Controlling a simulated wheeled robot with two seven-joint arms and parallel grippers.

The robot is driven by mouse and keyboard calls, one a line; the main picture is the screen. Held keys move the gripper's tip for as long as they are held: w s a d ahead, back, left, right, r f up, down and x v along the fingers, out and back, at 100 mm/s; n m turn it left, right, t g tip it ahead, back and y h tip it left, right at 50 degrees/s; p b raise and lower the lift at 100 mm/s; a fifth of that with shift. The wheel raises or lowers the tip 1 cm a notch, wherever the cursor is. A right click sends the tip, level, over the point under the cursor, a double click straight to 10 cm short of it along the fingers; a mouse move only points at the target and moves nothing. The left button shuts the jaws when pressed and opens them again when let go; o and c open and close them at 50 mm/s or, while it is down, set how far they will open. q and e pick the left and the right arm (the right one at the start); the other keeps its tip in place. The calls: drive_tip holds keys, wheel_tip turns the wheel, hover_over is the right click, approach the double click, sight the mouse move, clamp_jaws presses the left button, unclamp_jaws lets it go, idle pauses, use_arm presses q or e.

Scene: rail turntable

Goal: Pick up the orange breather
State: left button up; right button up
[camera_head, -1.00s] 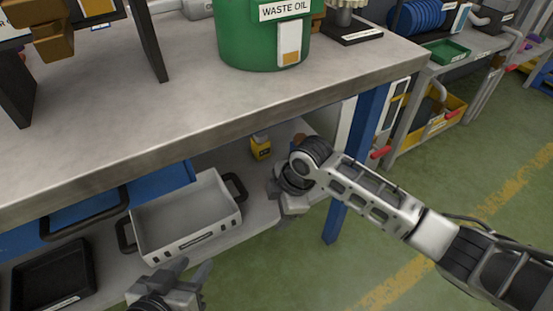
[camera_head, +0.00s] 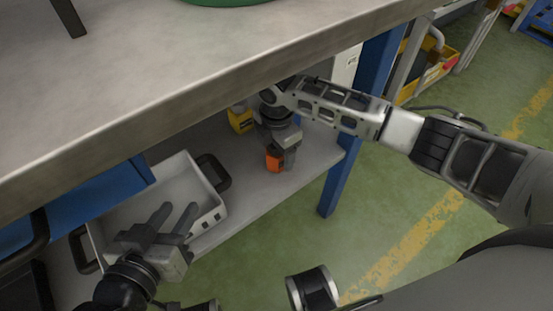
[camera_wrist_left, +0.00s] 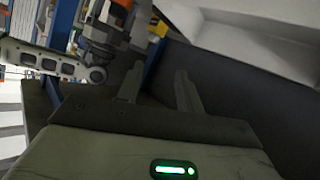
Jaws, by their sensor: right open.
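The orange breather (camera_head: 274,162) is on the grey lower shelf in the head view, partly hidden by my right gripper. My right gripper (camera_head: 285,164) points down at it, with its fingers beside or around it; I cannot tell whether they touch it. The right gripper is open. My left gripper (camera_head: 174,212) is open and empty, over the near side of a grey tray. Its two separated fingers (camera_wrist_left: 160,85) show in the left wrist view, with nothing between them.
The grey tray (camera_head: 210,208) with black handles stands left of the breather. A yellow item (camera_head: 240,119) is behind my right wrist. The upper tabletop (camera_head: 200,60) overhangs the shelf (camera_head: 313,152). A blue post (camera_head: 333,185) stands at the shelf's right end.

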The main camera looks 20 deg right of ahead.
drive_tip(key=shift+f, duration=0.45)
drive_tip(key=c, duration=1.2)
drive_tip(key=shift+o, duration=0.3)
drive_tip(key=shift+r, duration=0.15)
